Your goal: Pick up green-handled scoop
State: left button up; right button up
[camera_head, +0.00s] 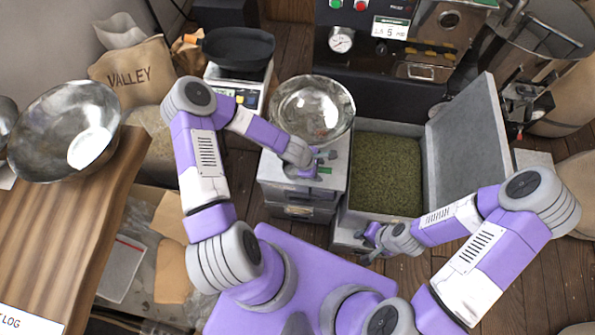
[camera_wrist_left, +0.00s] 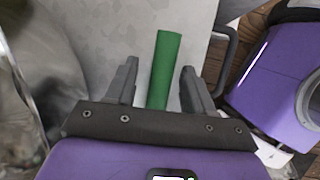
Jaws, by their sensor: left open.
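The green handle of the scoop shows in the left wrist view (camera_wrist_left: 167,62), over a pale grey top. A small bit of green also shows beside my left gripper in the head view (camera_head: 325,170). The scoop's bowl cannot be made out. My left gripper (camera_head: 314,165) is over the grey cabinet top. In the left wrist view my left gripper (camera_wrist_left: 158,78) is open, with the handle between its two fingers and visible gaps on both sides. My right gripper (camera_head: 370,240) is low beside the bean bin's front; its jaws are too small to read.
A metal bowl (camera_head: 312,108) stands on the cabinet (camera_head: 335,182) just behind my left gripper. An open bin of green beans (camera_head: 386,170) is to the right, its lid (camera_head: 470,135) raised. A scale (camera_head: 238,90) with a black pan is behind. A wooden counter (camera_head: 75,215) is at left.

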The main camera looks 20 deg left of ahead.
pick_arm(q)
jog(key=shift+c, duration=0.3)
grip_shut()
jog(key=shift+r, duration=0.1)
jog(key=shift+r+p, duration=0.45)
jog(key=shift+r, duration=0.1)
jog(key=p+v, duration=0.1)
jog(key=v, duration=0.1)
jog(key=shift+w+r+p, duration=0.1)
jog(key=shift+r+p, duration=0.2)
jog(key=shift+r, duration=0.05)
jog(key=s+a+p, duration=0.2)
jog(key=s+a, duration=0.9)
jog(key=a, duration=0.1)
jog(key=shift+s+a+f, duration=0.15)
jog(key=shift+s+a, duration=0.15)
jog(key=shift+a, duration=0.1)
